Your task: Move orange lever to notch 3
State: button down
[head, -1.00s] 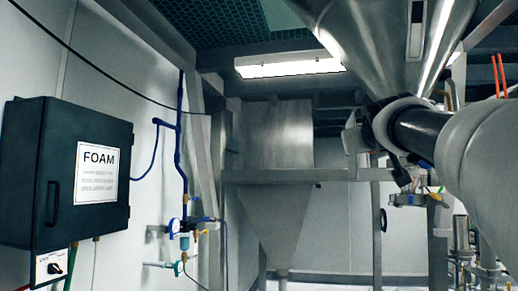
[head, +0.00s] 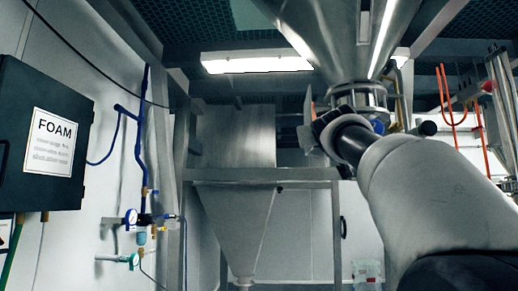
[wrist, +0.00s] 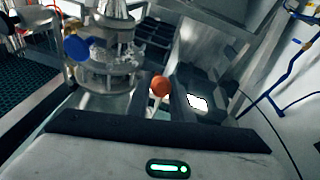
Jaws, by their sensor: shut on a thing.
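The orange lever's round knob (wrist: 160,86) shows in the middle of the wrist view, with a short pale stem below it. My gripper (wrist: 178,100) is at the knob and shut on it; its dark finger with a white patch is just to the right. The other finger is hard to make out. In the head view my gripper (head: 314,124) is beside the metal valve (head: 358,96) under the hopper, and my arm hides most of the contact. The notches cannot be made out in either view.
A blue knob (wrist: 76,48) is on the left of the valve body in the wrist view. The steel hopper (head: 340,40) hangs above my gripper. A FOAM box (head: 45,135) and blue pipes (head: 140,150) are on the left wall. Metal frame posts stand behind.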

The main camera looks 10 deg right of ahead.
jog(key=shift+w+f, duration=0.1)
jog(key=shift+w, duration=0.05)
jog(key=c, duration=1.6)
grip_release()
jog(key=shift+o, duration=0.2)
jog(key=shift+f+b, duration=0.15)
jog(key=shift+b, duration=0.15)
